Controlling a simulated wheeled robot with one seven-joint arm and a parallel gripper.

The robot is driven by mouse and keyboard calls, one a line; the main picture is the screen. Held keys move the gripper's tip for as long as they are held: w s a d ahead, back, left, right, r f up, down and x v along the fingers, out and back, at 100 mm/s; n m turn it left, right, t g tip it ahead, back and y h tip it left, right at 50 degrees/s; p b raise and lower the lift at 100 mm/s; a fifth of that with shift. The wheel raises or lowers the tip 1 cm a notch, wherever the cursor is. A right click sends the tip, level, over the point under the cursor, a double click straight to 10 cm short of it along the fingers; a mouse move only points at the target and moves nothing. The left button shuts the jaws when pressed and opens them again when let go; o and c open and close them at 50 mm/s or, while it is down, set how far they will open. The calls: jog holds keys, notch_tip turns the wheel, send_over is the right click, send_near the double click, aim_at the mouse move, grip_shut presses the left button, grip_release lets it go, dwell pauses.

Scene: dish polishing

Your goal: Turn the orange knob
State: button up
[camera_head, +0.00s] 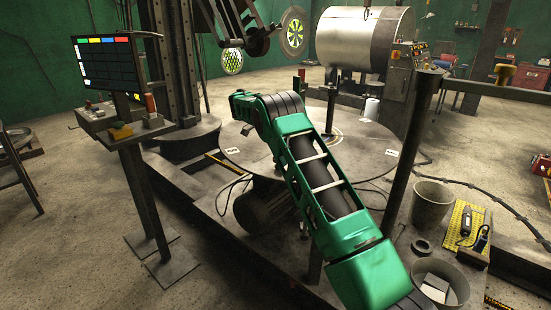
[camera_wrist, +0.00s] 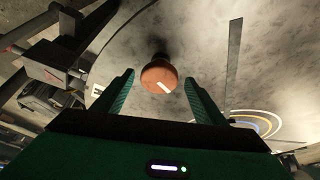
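An orange-brown round knob (camera_wrist: 158,76) with a white stripe on its face shows in the wrist view, on a dark stem. My gripper (camera_wrist: 160,78) is open, with one green finger on each side of the knob. Gaps show between both fingers and the knob, and the depth between them is hard to judge. In the head view my green arm reaches over the round platform. My fingers are hidden there, and I cannot pick out this knob for certain.
A round metal platform (camera_head: 240,150) lies under my arm. A console with a screen (camera_head: 105,66) stands at left, and a metal drum (camera_head: 362,38) at the back. Posts and buckets (camera_head: 432,205) stand at right. Open floor (camera_head: 60,225) shows at left.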

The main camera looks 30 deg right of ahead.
jog(key=v, duration=1)
jog(key=shift+r, duration=0.35)
jog(key=shift+w+a, duration=0.1)
dwell(0.8)
jog(key=s+d+f+n+t+y, duration=0.25)
jog(key=s+d+n, duration=0.25)
jog(key=d+n, duration=0.55)
jog(key=a+r+n+t+y, duration=0.2)
jog(key=a+n+t, duration=0.1)
jog(key=a+n, duration=0.4)
jog(key=shift+n+g+h, duration=0.25)
jog(key=shift+n, duration=0.1)
jog(key=x, duration=1)
jog(key=shift+s+d+f, duration=0.15)
jog(key=shift+d, duration=0.25)
jog(key=shift+c, duration=0.2)
